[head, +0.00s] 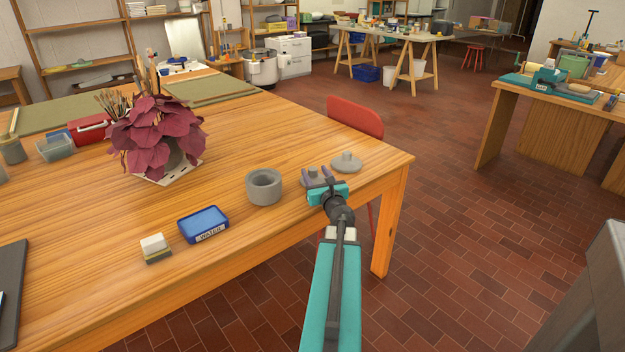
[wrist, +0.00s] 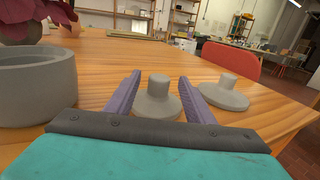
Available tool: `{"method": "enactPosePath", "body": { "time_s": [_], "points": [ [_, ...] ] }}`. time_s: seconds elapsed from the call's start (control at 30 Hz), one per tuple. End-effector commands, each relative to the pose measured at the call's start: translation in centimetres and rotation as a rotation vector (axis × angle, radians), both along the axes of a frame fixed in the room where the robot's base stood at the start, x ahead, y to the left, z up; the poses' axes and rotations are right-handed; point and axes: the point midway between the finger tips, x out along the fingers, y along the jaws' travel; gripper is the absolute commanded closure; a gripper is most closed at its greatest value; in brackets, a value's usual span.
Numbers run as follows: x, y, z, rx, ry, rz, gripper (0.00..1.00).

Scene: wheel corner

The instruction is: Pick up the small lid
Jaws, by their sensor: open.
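The small lid (wrist: 157,103) is grey and round with a knob on top. In the wrist view it sits upright on the wooden table, between my finger lines. My gripper (wrist: 161,77) is open, with one purple finger on each side of the knob; I see no contact. In the head view my gripper (head: 315,172) partly hides the small lid (head: 313,179). A second, wider grey lid (head: 346,162) with a knob lies just to the right, nearer the table corner; it also shows in the wrist view (wrist: 226,96).
A grey hollow pot (head: 264,187) stands left of my gripper. Further left are a blue water tray (head: 203,223), a sponge block (head: 155,247) and a dark red plant (head: 158,135). The table's (head: 240,235) right corner is close. A red chair (head: 355,117) stands behind it.

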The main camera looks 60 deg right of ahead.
Motion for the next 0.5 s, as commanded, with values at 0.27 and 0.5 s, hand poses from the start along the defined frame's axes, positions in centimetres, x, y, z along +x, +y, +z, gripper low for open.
{"method": "enactPosePath", "body": {
  "time_s": [0.27,0.5],
  "points": [
    [1.25,-1.02,0.0,0.0,0.0,0.001,0.51],
    [1.33,-0.93,-0.01,0.0,0.0,0.002,0.51]
  ]
}}
